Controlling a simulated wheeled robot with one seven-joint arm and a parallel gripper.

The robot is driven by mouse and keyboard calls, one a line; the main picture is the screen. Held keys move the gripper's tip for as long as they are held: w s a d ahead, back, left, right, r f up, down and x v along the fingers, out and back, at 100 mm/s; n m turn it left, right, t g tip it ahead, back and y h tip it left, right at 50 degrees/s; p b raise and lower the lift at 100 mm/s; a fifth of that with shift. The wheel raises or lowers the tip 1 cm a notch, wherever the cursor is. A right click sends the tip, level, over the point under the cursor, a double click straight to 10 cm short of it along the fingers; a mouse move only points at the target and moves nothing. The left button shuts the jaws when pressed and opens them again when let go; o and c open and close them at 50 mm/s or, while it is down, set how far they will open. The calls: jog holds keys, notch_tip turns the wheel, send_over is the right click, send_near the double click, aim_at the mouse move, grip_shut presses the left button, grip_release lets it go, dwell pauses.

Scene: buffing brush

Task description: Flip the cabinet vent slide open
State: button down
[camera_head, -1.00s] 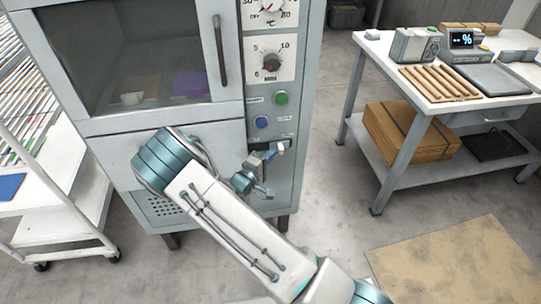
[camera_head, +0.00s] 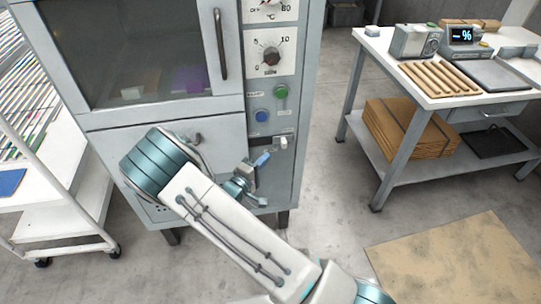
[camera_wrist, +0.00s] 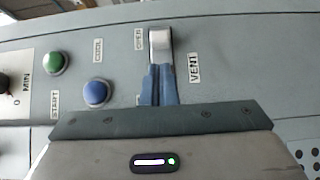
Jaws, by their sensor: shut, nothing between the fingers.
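The vent slide is a pale metal tab (camera_wrist: 160,42) on the grey cabinet panel, and it also shows in the head view (camera_head: 280,142) below the buttons. In the wrist view the tab stands beside the "OPEN" label, with "VENT" printed on its other side. A second label lower down is mostly hidden. My gripper (camera_wrist: 159,70) has its blue fingers together and empty, with the tips just below the tab in the wrist view. In the head view my gripper (camera_head: 264,157) is left of and below the tab with a small gap.
The cabinet (camera_head: 160,120) has a green button (camera_head: 281,92), a blue button (camera_head: 261,117) and dials above the slide. A door handle (camera_head: 221,45) stands out at the upper left. A table (camera_head: 400,80) is at the right and a white cart (camera_head: 60,205) at the left.

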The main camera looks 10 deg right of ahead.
jog(key=shift+v, duration=1.95)
jog(key=s+d+r+m+g+y+p, duration=0.2)
jog(key=s+d+r+m+g+p, duration=0.45)
jog(key=s+d+r+g, duration=0.7)
jog(key=s+a+r+m+t+y+p, duration=0.1)
jog(key=s+r+y+p, duration=0.1)
jog(key=s+r+y, duration=0.3)
jog(key=s+a+r+m+t+y+p, duration=0.1)
jog(key=s+r+y, duration=0.4)
jog(key=r, duration=0.7)
jog(key=shift+s+a+m+t+p, duration=0.35)
jog(key=shift+s+a+m+t, duration=0.1)
jog(key=shift+s+m, duration=0.15)
